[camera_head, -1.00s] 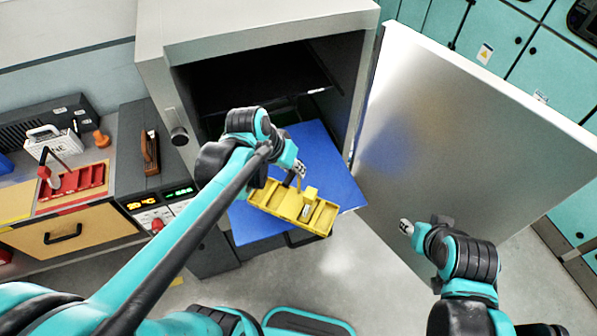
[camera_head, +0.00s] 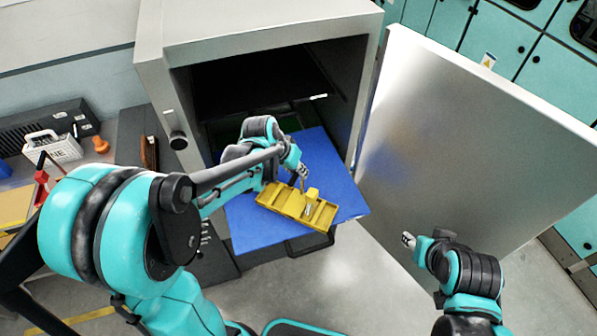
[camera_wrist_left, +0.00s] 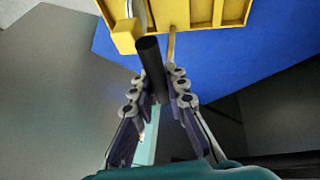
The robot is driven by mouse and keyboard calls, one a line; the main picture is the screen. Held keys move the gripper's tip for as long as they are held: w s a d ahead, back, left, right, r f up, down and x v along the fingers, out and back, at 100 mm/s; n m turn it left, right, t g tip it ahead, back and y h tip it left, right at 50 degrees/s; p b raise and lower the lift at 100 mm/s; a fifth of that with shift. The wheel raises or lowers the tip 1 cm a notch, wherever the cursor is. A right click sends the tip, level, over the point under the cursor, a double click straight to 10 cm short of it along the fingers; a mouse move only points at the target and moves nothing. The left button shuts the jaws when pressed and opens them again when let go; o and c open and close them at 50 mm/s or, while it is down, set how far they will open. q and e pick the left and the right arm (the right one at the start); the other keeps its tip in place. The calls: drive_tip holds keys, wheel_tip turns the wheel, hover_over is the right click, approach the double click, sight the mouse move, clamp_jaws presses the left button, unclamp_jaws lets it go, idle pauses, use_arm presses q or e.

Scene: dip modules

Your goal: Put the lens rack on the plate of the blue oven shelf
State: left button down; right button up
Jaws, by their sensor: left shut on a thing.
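The yellow lens rack (camera_head: 270,211) is a long tray with several compartments and an upright handle. It is over the blue plate (camera_head: 342,183) of the pulled-out oven shelf, its front corner near the plate's front edge. I cannot tell whether it touches the plate. My left gripper (camera_head: 301,172) is shut on the rack's handle from above. In the left wrist view, the dark handle bar (camera_wrist_left: 151,68) is between the fingers (camera_wrist_left: 158,92), with the yellow rack (camera_wrist_left: 200,12) beyond. My right gripper (camera_head: 408,240) is in front of the oven door, away from the rack; its jaw state is unclear.
The grey oven (camera_head: 255,30) stands open, its door (camera_head: 450,140) swung out right. My left arm hides much of the left bench. A red rack (camera_head: 41,188) shows partly there, near a white basket (camera_head: 52,147) and an orange knob (camera_head: 100,145).

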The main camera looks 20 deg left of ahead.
use_arm(q)
drive_tip(key=c, duration=1.5)
unclamp_jaws()
drive_tip(key=shift+c, duration=0.2)
drive_tip(key=shift+s+r, duration=0.1)
drive_tip(key=shift+r, duration=0.1)
drive_tip(key=p+v, duration=0.3)
drive_tip(key=v, duration=0.8)
drive_tip(key=s+n+t+y, duration=0.1)
drive_tip(key=s+t+y, duration=0.2)
drive_tip(key=s, duration=1)
drive_tip(key=shift+s+n, duration=0.35)
drive_tip(key=shift+n, duration=0.05)
drive_tip(key=shift+f, duration=0.2)
